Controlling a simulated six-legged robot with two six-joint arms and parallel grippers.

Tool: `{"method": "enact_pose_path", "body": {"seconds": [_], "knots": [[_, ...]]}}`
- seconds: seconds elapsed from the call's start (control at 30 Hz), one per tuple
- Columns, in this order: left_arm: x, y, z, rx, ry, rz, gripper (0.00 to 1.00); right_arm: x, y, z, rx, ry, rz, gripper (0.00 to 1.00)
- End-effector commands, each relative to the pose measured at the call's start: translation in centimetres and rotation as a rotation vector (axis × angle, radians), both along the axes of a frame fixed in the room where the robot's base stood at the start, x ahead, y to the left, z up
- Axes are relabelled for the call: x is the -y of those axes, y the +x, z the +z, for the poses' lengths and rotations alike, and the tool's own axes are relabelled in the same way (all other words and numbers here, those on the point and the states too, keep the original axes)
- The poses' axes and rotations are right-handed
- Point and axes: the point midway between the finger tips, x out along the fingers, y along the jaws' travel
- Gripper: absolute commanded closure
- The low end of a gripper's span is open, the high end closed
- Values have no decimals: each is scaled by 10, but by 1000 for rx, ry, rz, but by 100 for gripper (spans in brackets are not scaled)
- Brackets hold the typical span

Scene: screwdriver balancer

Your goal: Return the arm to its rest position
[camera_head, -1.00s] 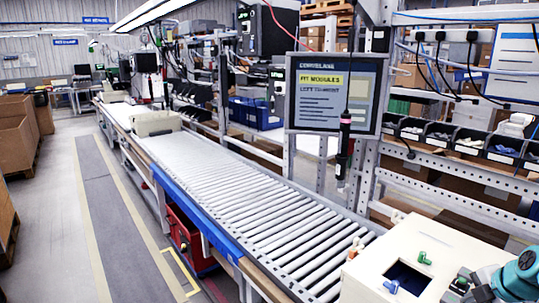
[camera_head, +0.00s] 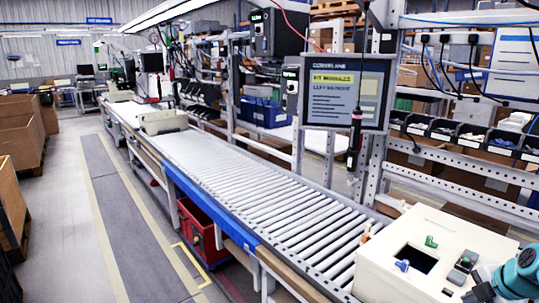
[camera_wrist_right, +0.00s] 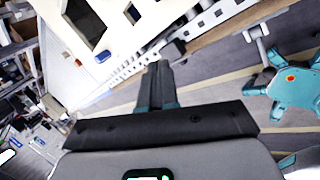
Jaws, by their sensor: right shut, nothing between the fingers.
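My right gripper (camera_head: 467,262) is at the lower right of the head view, at the right side of a white box's top. In the right wrist view its fingers (camera_wrist_right: 158,70) are together with nothing between them. The teal wrist of my right arm (camera_head: 520,274) enters at the right edge. A screwdriver (camera_head: 355,138) hangs upright on its cable in front of the screen, away from the gripper. My left arm and gripper do not show.
The white box (camera_head: 390,275) has a square opening, a green clip (camera_head: 431,242) and a blue clip (camera_head: 402,265) on top. A roller conveyor (camera_head: 270,195) runs beside it. A screen (camera_head: 345,92) and parts bins (camera_head: 470,135) stand behind. A grey aisle (camera_head: 125,220) is free at left.

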Motion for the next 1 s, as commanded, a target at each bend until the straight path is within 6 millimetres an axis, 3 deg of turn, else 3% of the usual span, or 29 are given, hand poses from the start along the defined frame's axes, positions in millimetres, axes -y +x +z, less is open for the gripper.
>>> {"method": "enact_pose_path", "body": {"seconds": [0.37, 0.57, 0.67, 0.8, 0.9, 1.0], "knots": [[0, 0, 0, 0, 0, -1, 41, -69, 6, -97, -113, 223, -286, 100], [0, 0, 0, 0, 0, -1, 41, -131, -12, -164, -217, 369, -519, 100], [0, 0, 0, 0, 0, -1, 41, -179, -38, -207, -301, 463, -698, 100], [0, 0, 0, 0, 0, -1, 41, -257, -104, -267, -454, 588, -1038, 100], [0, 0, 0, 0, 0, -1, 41, -302, -161, -292, -554, 647, -1291, 100], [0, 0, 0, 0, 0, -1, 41, -332, -213, -304, -629, 678, -1508, 100]]}}
